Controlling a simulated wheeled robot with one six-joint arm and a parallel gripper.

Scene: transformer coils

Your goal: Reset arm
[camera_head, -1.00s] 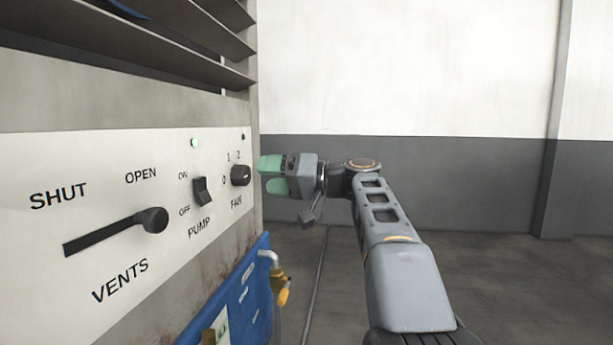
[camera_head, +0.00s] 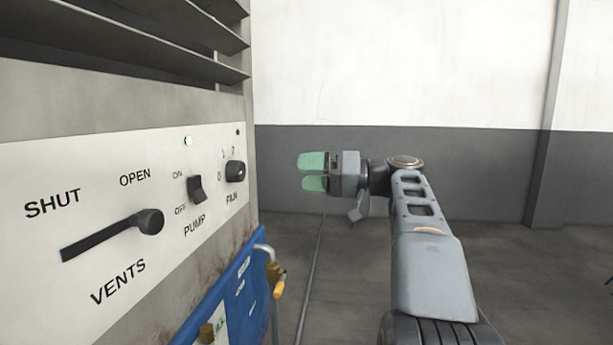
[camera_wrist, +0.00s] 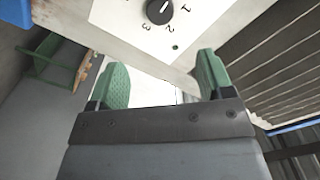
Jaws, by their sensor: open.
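My gripper (camera_head: 312,172) has green fingertips and is open and empty. In the head view it is in the air to the right of the control panel (camera_head: 95,165), apart from the fan knob (camera_head: 236,171). In the wrist view the two green fingers (camera_wrist: 160,85) stand wide apart. The black fan knob (camera_wrist: 160,11) shows there beyond them at the top, with numbers around it. My arm reaches up from the lower right.
The panel also has a vents lever (camera_head: 150,222) and a pump switch (camera_head: 196,189), with a lit green lamp (camera_head: 188,141). Metal louvres (camera_head: 190,60) are above. A blue panel (camera_head: 232,300) with a brass valve (camera_head: 274,272) is below.

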